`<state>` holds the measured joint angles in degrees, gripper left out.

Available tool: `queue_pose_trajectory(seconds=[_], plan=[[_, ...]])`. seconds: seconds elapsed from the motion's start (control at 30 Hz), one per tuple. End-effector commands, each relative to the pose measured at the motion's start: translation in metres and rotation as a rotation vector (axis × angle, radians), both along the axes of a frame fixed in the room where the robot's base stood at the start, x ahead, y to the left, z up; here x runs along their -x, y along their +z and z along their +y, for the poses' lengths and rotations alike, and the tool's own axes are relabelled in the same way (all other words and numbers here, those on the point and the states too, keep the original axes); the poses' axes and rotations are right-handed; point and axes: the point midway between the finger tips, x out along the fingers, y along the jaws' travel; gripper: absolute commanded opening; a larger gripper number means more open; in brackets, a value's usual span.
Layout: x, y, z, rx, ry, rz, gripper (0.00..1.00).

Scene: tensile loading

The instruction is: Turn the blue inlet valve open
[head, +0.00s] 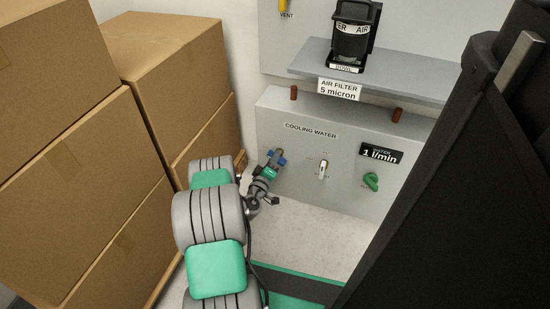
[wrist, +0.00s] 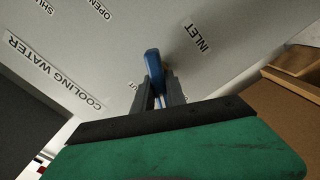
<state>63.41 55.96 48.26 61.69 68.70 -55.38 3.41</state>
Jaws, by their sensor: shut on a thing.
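The blue inlet valve handle (head: 281,160) is on the grey cooling-water panel, left of the other valves. In the wrist view the blue handle (wrist: 153,64) stands up between my fingers, beside the INLET label (wrist: 204,38). My gripper (head: 272,166) is at the panel and shut on this handle; it also shows in the wrist view (wrist: 160,92). The fingers and my arm hide the lower part of the handle and its base.
A shelf (head: 400,82) with the air filter (head: 351,40) juts out above. Stacked cardboard boxes (head: 170,75) stand close on the left of my arm.

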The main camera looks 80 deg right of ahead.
Motion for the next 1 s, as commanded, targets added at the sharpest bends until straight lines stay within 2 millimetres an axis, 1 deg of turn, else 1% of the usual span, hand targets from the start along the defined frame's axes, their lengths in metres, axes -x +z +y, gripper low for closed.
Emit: queue_pose_trajectory(seconds=[0.3, 0.5, 0.7, 1.0], plan=[[-0.0008, -0.0026, 0.0003, -0.027, 0.0, 0.276, 0.0], [-0.001, -0.0035, 0.0002, -0.039, 0.0, 0.403, 0.0], [-0.0013, -0.0038, 0.0, -0.045, 0.001, 0.48, 0.0], [-0.0012, -0.0041, 0.0001, -0.048, 0.001, 0.517, 0.0]])
